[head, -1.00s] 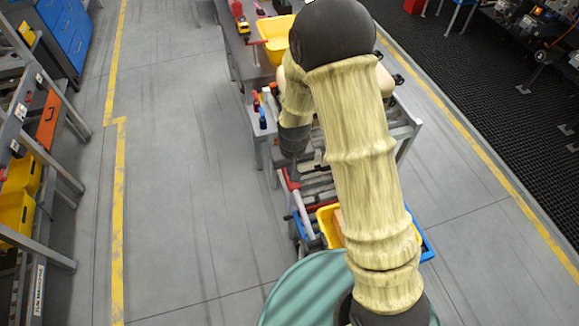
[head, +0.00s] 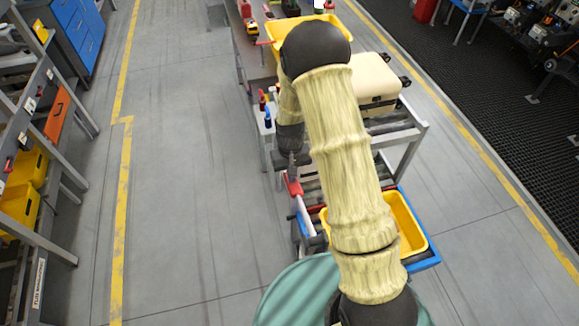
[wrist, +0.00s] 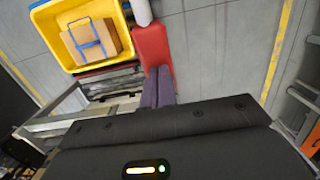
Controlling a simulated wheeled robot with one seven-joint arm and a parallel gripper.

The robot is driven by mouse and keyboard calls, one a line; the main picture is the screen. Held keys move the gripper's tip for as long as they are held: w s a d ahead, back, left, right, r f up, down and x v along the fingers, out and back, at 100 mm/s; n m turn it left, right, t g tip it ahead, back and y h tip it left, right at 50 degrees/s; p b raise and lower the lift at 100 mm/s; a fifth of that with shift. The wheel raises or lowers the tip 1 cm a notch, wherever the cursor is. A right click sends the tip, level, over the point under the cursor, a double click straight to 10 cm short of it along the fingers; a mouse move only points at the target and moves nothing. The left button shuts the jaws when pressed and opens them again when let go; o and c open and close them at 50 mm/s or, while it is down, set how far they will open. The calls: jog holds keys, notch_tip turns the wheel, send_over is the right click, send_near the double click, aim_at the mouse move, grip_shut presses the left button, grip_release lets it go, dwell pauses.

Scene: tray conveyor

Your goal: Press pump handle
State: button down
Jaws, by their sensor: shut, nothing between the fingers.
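A red bar, which looks like the pump handle (head: 293,186), is at the conveyor's left side in the head view. In the wrist view the red handle (wrist: 152,45) lies just beyond my fingertips, with a white cylinder (wrist: 143,12) at its far end. My gripper (wrist: 158,70) is shut and empty, its two dark fingers side by side. The fingertips overlap the near part of the red handle in the picture; I cannot tell whether they touch it. In the head view my gripper (head: 292,165) is small, just above the red handle, and partly hidden by my arm.
A yellow bin (head: 413,222) sits in a blue tray (head: 429,262) at the conveyor's near end; a cardboard box (wrist: 110,38) lies in it. A cream case (head: 377,78) and another yellow bin (head: 350,28) are farther back. Spray bottles (head: 267,116) stand at left. The left floor is clear.

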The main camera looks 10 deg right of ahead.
notch_tip(320, 180, down, 2)
jog(key=shift+d+f+b, duration=0.1)
jog(key=shift+f+b, duration=0.05)
jog(key=shift+b, duration=0.5)
jog(key=shift+s+f, duration=0.15)
jog(key=shift+f, duration=0.1)
jog(key=shift+s, duration=0.2)
jog(key=shift+f, duration=0.1)
jog(key=r+p, duration=0.1)
jog(key=w+r+p, duration=0.1)
jog(key=r, duration=0.3)
jog(key=shift+w+p, duration=0.25)
jog(key=shift+p, duration=0.15)
jog(key=w+r+b, duration=0.3)
jog(key=r, duration=0.6)
jog(key=shift+a+r, duration=0.3)
jog(key=shift+r, duration=0.1)
jog(key=shift+w+d, duration=0.1)
